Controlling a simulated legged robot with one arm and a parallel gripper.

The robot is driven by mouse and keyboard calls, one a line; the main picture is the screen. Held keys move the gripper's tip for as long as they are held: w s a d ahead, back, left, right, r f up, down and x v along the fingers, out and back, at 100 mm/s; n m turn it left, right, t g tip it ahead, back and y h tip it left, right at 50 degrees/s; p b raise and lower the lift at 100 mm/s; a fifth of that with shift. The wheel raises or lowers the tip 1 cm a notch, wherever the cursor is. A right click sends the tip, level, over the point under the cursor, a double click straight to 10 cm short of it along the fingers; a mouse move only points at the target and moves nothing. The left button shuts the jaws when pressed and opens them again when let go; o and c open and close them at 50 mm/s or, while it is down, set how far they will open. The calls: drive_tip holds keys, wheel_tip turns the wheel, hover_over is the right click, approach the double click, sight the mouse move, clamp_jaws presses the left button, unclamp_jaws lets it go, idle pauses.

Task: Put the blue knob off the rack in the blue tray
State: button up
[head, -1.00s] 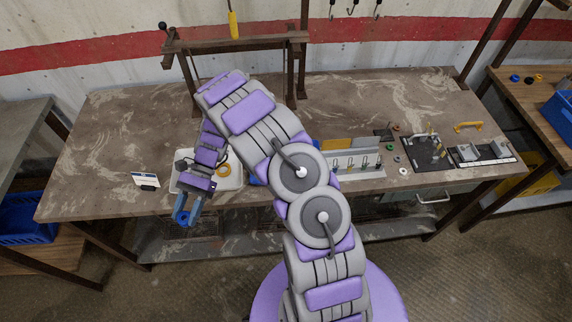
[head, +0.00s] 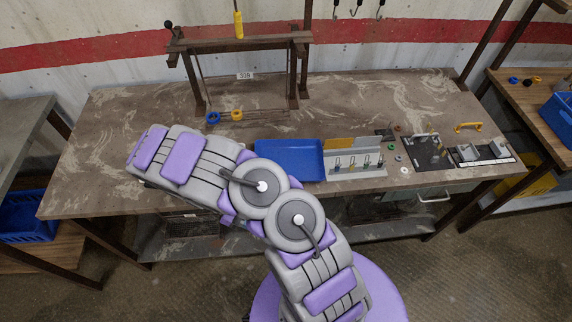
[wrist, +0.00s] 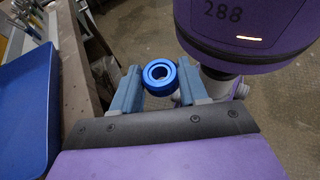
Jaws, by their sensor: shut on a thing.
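My gripper (wrist: 158,88) is shut on a blue ring-shaped knob (wrist: 160,76), which sits between the two blue-grey fingertips in the wrist view. In the head view my own arm hides the gripper and this knob. The blue tray (head: 290,160) lies on the bench right of my arm, and nothing shows in its visible part. In the wrist view its edge (wrist: 22,110) is at the far left, apart from the gripper. The brown rack (head: 240,43) stands at the back left. Another blue ring (head: 213,118) and a yellow ring (head: 237,115) are low at its front.
A grey stand with small hooks (head: 357,172) is just right of the tray. Black fixtures (head: 428,152) and a yellow handle (head: 468,127) are farther right. A yellow-handled tool (head: 239,25) is at the rack's top. The bench centre behind the tray is clear.

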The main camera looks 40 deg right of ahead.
drive_tip(key=w+d+r+n+t+h, duration=0.1)
drive_tip(key=w+d+n+t+h, duration=0.1)
drive_tip(key=d+n+t, duration=0.1)
drive_tip(key=w+d+r+n+t+h, duration=0.1)
drive_tip(key=w+d+n+t+h, duration=0.1)
drive_tip(key=d+n+t, duration=0.1)
drive_tip(key=w+d+r+n+t+h, duration=0.1)
drive_tip(key=w+d+n+t, duration=0.1)
drive_tip(key=d+n+t, duration=0.1)
drive_tip(key=shift+w+h, duration=0.35)
drive_tip(key=shift+h, duration=0.05)
drive_tip(key=b, duration=0.3)
hover_over(299, 165)
drive_tip(key=a, duration=0.1)
drive_tip(key=shift+s+a+f, duration=0.15)
drive_tip(key=shift+s+f, duration=0.2)
drive_tip(key=shift+f, duration=0.35)
drive_tip(key=shift+w+d, duration=0.35)
drive_tip(key=shift+d, duration=0.2)
drive_tip(key=shift+d+f+b, duration=0.15)
drive_tip(key=shift+f+b, duration=0.2)
drive_tip(key=shift+f, duration=0.55)
drive_tip(key=shift+d+f+b, duration=0.1)
drive_tip(key=shift+f+b, duration=0.2)
drive_tip(key=shift+f, duration=0.55)
drive_tip(key=o, duration=1.1)
drive_tip(key=shift+a, duration=0.15)
drive_tip(key=shift+c, duration=0.2)
